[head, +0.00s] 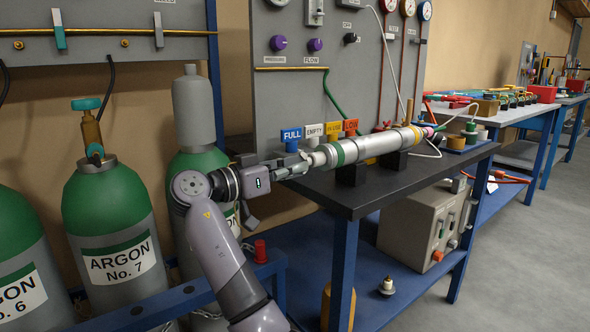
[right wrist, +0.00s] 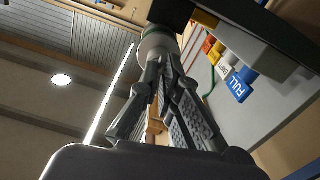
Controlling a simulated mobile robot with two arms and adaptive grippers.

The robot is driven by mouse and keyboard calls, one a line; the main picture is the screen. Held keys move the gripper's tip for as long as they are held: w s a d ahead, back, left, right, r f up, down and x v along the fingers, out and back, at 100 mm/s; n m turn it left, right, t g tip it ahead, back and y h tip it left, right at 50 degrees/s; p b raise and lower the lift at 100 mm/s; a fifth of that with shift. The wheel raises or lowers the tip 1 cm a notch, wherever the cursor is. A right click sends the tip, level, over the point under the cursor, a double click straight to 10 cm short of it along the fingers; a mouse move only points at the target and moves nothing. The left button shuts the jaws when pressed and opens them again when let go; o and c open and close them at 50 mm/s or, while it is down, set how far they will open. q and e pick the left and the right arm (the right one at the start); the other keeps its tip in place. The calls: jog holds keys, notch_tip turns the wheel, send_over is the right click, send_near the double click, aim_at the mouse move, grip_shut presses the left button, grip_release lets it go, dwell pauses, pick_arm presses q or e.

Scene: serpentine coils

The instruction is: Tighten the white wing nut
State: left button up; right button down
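The white wing nut (head: 318,158) is at the near left end of the grey tube (head: 368,146), which lies level on black supports on the bench. Only a small pale part of it shows past my fingers. My right gripper (head: 306,164) reaches in from the left, in line with the tube. Its fingers are drawn close together around the nut. In the right wrist view the fingertips (right wrist: 163,66) meet at the tube's end (right wrist: 158,42) and hide most of the nut. My left gripper is not in view.
Coloured tags, FULL (head: 291,134), EMPTY, IN USE and LOW, stand behind the tube's near end. Green argon cylinders (head: 108,205) are at the left. The black bench top (head: 352,192) has bare room in front of the tube. A gauge panel (head: 300,80) stands behind.

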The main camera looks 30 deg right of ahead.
jog(key=shift+a+f, duration=0.1)
jog(key=c, duration=2)
grip_release()
jog(key=shift+a, duration=0.15)
jog(key=shift+o, duration=1)
jog(key=a, duration=1.1)
jog(key=shift+s+a, duration=0.4)
jog(key=shift+s, duration=0.05)
